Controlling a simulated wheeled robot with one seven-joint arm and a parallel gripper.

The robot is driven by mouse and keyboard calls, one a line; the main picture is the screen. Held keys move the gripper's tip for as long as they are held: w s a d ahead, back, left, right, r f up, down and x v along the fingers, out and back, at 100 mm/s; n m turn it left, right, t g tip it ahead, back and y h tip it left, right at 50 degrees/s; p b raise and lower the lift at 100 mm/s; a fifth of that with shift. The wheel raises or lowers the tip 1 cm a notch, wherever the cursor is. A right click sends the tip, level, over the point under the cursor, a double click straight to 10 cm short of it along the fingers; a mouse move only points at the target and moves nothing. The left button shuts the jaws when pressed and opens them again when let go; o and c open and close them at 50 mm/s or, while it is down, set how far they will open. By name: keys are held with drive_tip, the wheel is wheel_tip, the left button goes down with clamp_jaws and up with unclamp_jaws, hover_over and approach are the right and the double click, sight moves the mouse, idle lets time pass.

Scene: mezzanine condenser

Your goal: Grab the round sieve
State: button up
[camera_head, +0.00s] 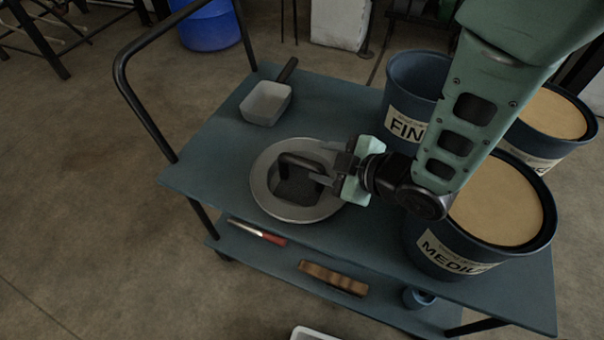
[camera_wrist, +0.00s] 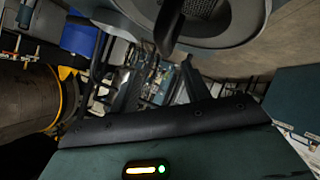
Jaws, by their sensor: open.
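The round sieve (camera_head: 263,199) lies on the top of the blue cart, a wide grey rim around a dark centre with a black handle (camera_head: 299,159) arching over it. It also shows cut off at the top of the wrist view (camera_wrist: 222,40), with its mesh and a dark handle end (camera_wrist: 170,25). My gripper (camera_head: 323,163) is open. Its fingers reach in from the right, over the right part of the sieve, beside the handle. I cannot tell whether they touch it. My gripper hides the sieve's right edge.
A grey scoop (camera_head: 267,102) lies behind the sieve on the cart top (camera_head: 215,160). Several labelled buckets, one marked MEDIUM (camera_head: 455,255), stand close on the right. The cart's black push handle (camera_head: 145,110) rises at left. A brush (camera_head: 333,278) lies on the lower shelf.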

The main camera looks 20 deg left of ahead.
sight(307, 164)
drive_tip(key=shift+w+a+f, duration=0.1)
drive_tip(key=shift+a+f, duration=0.05)
drive_tip(key=shift+f, duration=0.45)
drive_tip(key=shift+w+a+f, duration=0.1)
drive_tip(key=shift+a+f, duration=0.05)
drive_tip(key=shift+f, duration=0.4)
drive_tip(key=shift+x, duration=3.35)
clamp_jaws()
